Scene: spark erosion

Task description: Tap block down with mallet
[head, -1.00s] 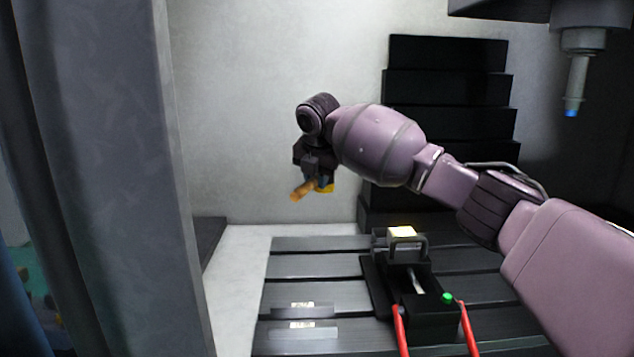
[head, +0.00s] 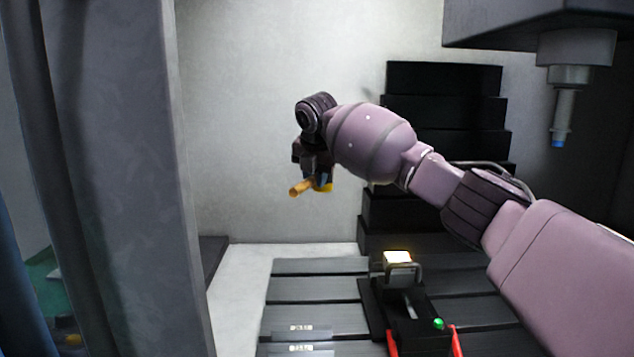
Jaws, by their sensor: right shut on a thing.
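My right gripper (head: 318,181) is held up in front of the pale back wall, left of the vise and well above the table. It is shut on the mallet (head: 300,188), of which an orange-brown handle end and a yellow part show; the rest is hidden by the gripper. The block (head: 398,257), with a bright, shiny top, sits in the jaws of the black vise (head: 405,305) on the slotted table. The mallet is apart from the block. My left gripper is not in view.
The slotted dark table (head: 310,290) lies below. A spindle with a blue tip (head: 559,138) hangs at upper right. Stepped black covers (head: 443,110) stand behind the vise. A grey column (head: 120,180) fills the left side. Red handles (head: 456,341) stick out from the vise front.

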